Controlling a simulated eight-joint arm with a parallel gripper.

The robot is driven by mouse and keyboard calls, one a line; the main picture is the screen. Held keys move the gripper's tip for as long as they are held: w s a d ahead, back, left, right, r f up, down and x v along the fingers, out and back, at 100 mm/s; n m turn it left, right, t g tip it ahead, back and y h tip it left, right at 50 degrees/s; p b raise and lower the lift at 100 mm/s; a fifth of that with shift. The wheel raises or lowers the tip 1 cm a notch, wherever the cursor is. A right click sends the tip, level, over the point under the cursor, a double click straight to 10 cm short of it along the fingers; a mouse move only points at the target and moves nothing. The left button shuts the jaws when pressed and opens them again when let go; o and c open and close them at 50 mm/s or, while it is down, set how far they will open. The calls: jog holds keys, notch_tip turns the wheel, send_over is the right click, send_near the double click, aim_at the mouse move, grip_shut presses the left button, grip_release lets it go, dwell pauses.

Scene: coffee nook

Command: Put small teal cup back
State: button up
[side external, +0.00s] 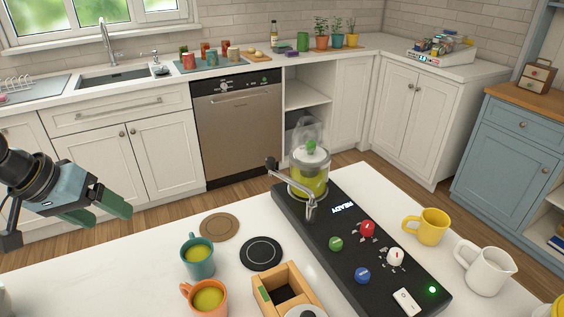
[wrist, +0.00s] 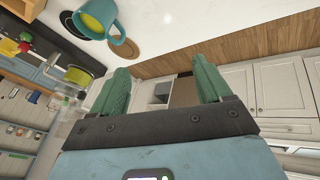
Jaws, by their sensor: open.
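A teal cup (side external: 196,267) with yellow-green liquid stands upright on the white island, left of a brown round coaster (side external: 219,227) and a black round coaster (side external: 261,253). It also shows at the top of the wrist view (wrist: 108,14), with the brown coaster (wrist: 124,48) beside it. My gripper (side external: 112,213) is open and empty at the left, apart from the cup and to its left in the side view. Its two green fingers also show spread in the wrist view (wrist: 161,70).
An orange cup (side external: 209,299) with similar liquid stands close to the teal cup. A wooden box (side external: 266,277) and a black machine panel (side external: 318,236) with a glass jar (side external: 309,180) lie to the right. Several cups stand on a teal mat (side external: 183,70) on the back counter.

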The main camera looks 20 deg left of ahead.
jog(key=a+m+t+y, duration=0.1)
jog(key=m, duration=0.1)
jog(key=s+a+r+m+t+y, duration=0.1)
jog(key=m, duration=0.1)
jog(key=shift+s, duration=0.2)
dwell(1.1)
